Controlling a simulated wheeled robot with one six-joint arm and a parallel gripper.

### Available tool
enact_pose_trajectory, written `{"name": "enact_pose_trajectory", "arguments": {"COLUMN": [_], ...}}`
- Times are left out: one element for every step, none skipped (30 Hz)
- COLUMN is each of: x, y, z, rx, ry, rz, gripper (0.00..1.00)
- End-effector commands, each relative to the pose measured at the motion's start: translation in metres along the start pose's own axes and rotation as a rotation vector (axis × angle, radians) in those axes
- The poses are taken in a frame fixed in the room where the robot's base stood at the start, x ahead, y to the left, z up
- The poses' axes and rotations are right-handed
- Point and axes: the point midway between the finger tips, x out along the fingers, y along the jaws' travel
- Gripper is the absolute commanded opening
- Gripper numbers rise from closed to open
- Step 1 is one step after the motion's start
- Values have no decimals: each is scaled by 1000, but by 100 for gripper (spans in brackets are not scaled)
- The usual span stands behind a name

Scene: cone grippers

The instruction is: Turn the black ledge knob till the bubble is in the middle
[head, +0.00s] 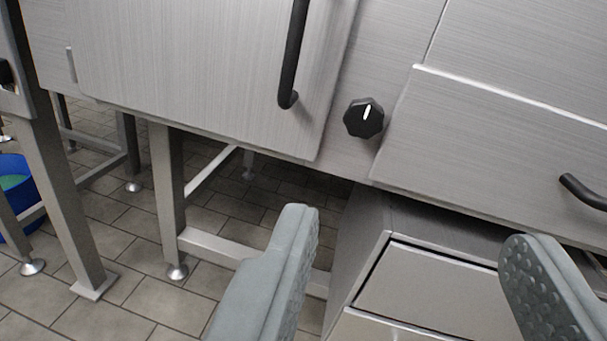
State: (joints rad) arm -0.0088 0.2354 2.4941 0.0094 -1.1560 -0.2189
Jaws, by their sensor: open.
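A black faceted knob (364,118) with a white pointer mark sits on the brushed steel front, between a door and a drawer front. Its white mark points nearly straight up, leaning slightly right. My gripper (408,232) is open and empty, its two grey fingers spread wide at the bottom of the view. The knob is above and slightly left of the space between the fingertips, apart from both. I see no bubble or level in this view.
A steel door (200,70) with a black bar handle (294,55) is left of the knob. A drawer front (490,150) with a black handle (583,191) is right. A lower cabinet (430,285) stands below. Steel table legs (168,200) and a blue bucket (12,190) are left on the tiled floor.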

Motion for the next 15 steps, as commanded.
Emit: {"name": "enact_pose_trajectory", "arguments": {"x": [1, 1, 1, 1, 2, 2, 3, 4, 7, 9, 12, 17, 21, 26, 32], "y": [-2, -3, -4, -4, -4, -5, -5, -5, -5, -5, -5, -5, -5, -5, -5], "z": [9, 12, 16, 18, 19, 21, 21, 22, 22, 21, 21, 21, 21, 21, 22], "rx": [-3, -5, -7, -8, -9, -10, -10, -10, -10, -10, -10, -10, -10, -10, -10], "ry": [-2, -2, 0, 1, 1, 2, 2, 2, 3, 4, 4, 4, 4, 4, 3], "rz": [0, 0, 0, 0, 1, 1, 1, 1, 1, 1, 1, 1, 1, 1, 1], "gripper": [54, 54, 54, 54, 54, 54, 54, 54, 54, 54, 54, 54, 54, 54, 54]}}
